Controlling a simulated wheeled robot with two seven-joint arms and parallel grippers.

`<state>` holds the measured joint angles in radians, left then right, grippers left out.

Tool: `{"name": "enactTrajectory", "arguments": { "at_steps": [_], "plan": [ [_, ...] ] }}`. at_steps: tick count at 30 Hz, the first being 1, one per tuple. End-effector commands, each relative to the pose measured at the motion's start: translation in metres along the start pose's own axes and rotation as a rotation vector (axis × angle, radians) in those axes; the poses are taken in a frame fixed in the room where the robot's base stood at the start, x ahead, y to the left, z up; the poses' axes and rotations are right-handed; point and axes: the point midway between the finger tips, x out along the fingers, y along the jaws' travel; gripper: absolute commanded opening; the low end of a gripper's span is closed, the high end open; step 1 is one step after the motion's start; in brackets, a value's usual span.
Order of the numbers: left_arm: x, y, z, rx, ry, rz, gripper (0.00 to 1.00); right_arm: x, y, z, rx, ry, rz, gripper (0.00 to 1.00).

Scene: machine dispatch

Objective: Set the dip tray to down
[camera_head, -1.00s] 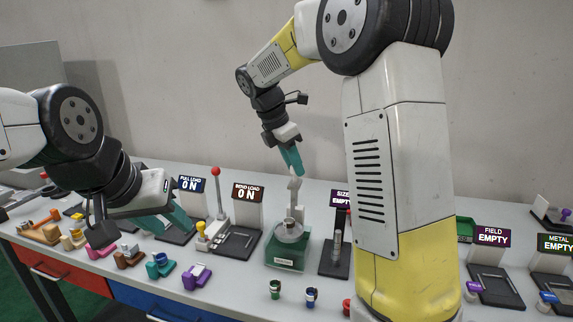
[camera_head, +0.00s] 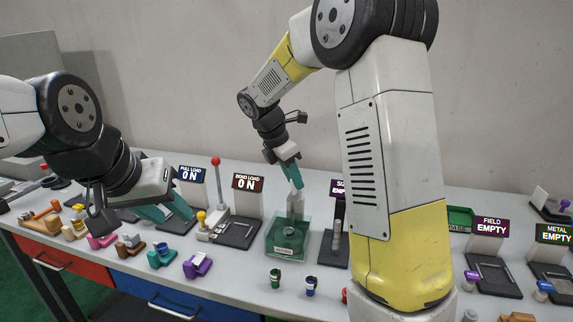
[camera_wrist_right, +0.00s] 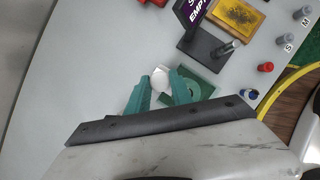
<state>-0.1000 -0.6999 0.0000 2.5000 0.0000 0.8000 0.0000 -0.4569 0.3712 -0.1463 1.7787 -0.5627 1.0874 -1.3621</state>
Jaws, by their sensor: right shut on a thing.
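The dip tray station is a green glassy tank (camera_head: 287,243) in the middle of the bench. A pale upright handle (camera_head: 295,203) rises at its back, and the round tray part sits low inside the tank, hard to make out through the green walls. My right gripper (camera_head: 295,182) reaches down from above, its teal fingers shut on the top of the handle. In the right wrist view a white rounded piece (camera_wrist_right: 160,79) lies between the fingers, with the green tank (camera_wrist_right: 196,86) beside it. My left gripper (camera_head: 170,213) hangs over the left bench; its fingers overlap from this side.
The bend load stand (camera_head: 236,232) with a red-knobbed lever (camera_head: 216,175) is left of the tank. A dark size stand (camera_head: 335,247) is close on its right.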

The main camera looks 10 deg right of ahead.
Motion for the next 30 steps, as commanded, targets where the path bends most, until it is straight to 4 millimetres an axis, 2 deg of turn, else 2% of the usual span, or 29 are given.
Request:
{"name": "enactTrajectory", "arguments": {
  "at_steps": [8,9,12,23,30],
  "plan": [
    [0.0,0.0,0.0,0.0,0.0,0.0,0.36,0.005,0.0,-0.003,-0.002,0.003,-0.003,0.0],
    [0.0,0.0,0.0,0.0,0.0,0.0,0.36,0.005,-0.001,-0.003,-0.002,0.003,-0.004,0.3],
    [0.0,0.0,0.0,0.0,0.0,0.0,0.36,0.005,0.0,-0.003,-0.002,0.003,-0.004,0.48],
    [0.0,0.0,0.0,0.0,0.0,0.0,0.36,0.0,0.0,-0.002,-0.001,0.002,0.0,0.48],
    [0.0,0.0,0.0,0.0,0.0,0.0,0.36,-0.037,0.001,-0.002,0.001,0.003,0.002,0.48]
  ]
}}
